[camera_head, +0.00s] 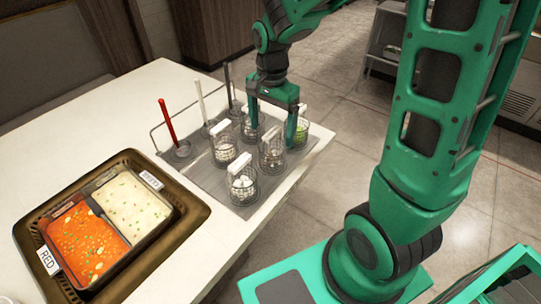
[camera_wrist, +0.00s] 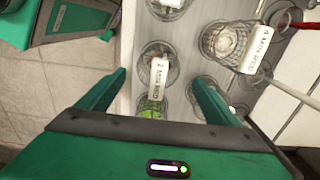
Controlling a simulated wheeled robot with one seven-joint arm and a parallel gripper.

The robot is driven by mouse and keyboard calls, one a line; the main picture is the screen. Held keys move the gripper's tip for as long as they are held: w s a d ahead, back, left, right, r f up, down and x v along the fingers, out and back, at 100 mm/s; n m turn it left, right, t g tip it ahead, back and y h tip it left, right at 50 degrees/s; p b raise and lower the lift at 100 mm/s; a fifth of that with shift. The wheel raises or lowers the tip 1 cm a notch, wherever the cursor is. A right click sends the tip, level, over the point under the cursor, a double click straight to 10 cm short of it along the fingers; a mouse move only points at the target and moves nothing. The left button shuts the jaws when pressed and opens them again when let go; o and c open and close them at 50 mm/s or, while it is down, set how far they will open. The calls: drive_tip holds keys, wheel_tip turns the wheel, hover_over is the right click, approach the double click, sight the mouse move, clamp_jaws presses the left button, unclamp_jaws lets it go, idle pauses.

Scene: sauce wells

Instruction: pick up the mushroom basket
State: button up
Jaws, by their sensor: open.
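The basket that looks like the mushroom basket (camera_head: 271,157) is a wire basket with pale and brownish pieces and a white handle tag. It stands upright on the grey tray, near the right edge. In the wrist view this basket (camera_wrist: 154,50) is ahead of the fingers, its tag marked 2; the smaller print is hard to read. My gripper (camera_head: 272,118) is open and empty, pointing down over the back baskets. In the wrist view my gripper (camera_wrist: 155,88) has its fingers either side of the tag and a green-filled basket (camera_wrist: 150,109). I see no finger touching a basket.
Close neighbours are a white-ball basket (camera_head: 243,188), a left basket (camera_head: 223,152), a back basket (camera_head: 249,132) and the green-filled basket (camera_head: 301,134). Red, white and dark ladles (camera_head: 168,122) stand behind. A two-part soup pot (camera_head: 120,205) sits at left. Bare white counter (camera_head: 105,115) lies behind.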

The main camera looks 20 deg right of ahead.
sight(272, 146)
drive_tip(key=shift+s+d+f, duration=0.1)
drive_tip(key=shift+f, duration=3.25)
drive_tip(key=c, duration=1.3)
